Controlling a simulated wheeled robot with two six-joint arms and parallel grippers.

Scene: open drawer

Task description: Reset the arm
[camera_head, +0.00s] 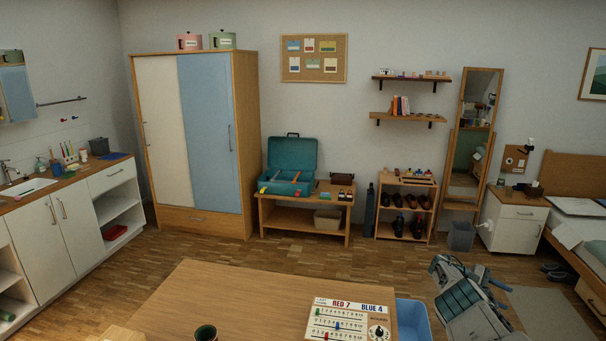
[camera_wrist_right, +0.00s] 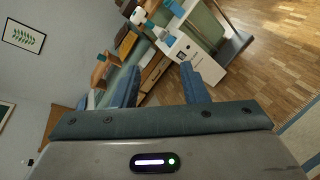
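My right arm comes in at the lower right of the head view, with its gripper (camera_head: 466,272) raised above the floor to the right of the near table. In the right wrist view the two blue fingers of this gripper (camera_wrist_right: 162,84) stand apart with nothing between them. Beyond them is open room, with white furniture and floor in the distance. My left arm and gripper do not show in the head view.
The near wooden table (camera_head: 215,292) holds a scoreboard (camera_head: 347,318) and a dark cup (camera_head: 205,333). A blue bin (camera_head: 412,320) stands at its right side, close to my right arm. A white nightstand (camera_head: 514,222) and bed are farther right. Open floor lies behind the table.

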